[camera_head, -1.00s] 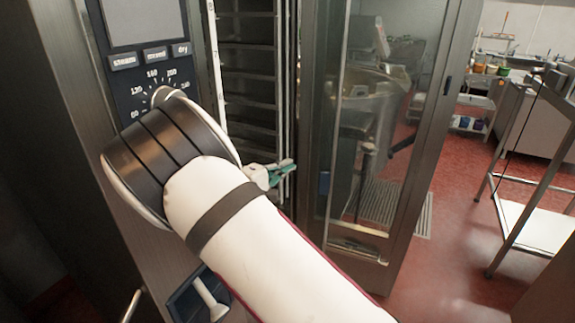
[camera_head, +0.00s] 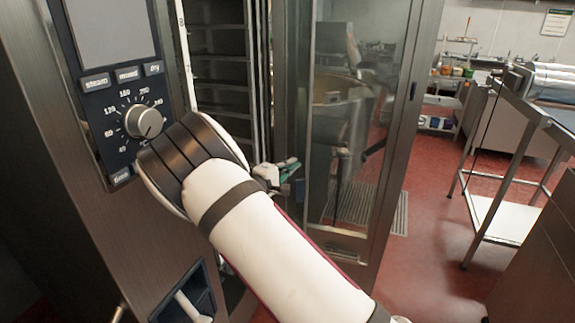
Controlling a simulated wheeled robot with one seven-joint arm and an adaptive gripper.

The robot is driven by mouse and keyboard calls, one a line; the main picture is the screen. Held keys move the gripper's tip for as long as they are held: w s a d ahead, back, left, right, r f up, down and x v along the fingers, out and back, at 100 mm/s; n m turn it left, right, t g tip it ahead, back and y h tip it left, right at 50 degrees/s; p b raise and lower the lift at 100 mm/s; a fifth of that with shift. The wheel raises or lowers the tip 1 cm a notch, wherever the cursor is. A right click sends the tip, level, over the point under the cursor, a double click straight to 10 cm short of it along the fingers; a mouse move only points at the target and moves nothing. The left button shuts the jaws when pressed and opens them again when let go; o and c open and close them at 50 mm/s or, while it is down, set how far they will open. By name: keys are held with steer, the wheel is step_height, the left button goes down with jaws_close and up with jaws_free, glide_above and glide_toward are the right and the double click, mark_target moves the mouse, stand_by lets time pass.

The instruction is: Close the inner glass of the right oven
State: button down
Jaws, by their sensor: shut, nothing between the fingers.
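The oven (camera_head: 90,230) stands at the left, with a control panel and a dark rack interior (camera_head: 222,70). Its glass door (camera_head: 345,120) stands open to the right of the interior. I cannot clearly separate the inner glass (camera_head: 290,90) from the outer door; a pane edge shows at the door's left side. My gripper (camera_head: 290,168), with green fingertips, is shut and empty. It appears just beyond my white arm, near the left edge of the glass; whether it touches is unclear.
A dial (camera_head: 144,122) sits on the control panel close to my arm. A metal table (camera_head: 500,200) stands at the right. Red floor (camera_head: 415,240) lies open between door and table.

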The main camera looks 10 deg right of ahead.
steer(key=shift+d, duration=0.1)
steer(key=w+d+p, duration=0.1)
steer(key=d+p, duration=0.3)
steer(key=d, duration=1.8)
steer(key=b+x, duration=1)
steer(key=x, duration=1.3)
steer(key=shift+r, duration=0.15)
steer(key=shift+r, duration=0.15)
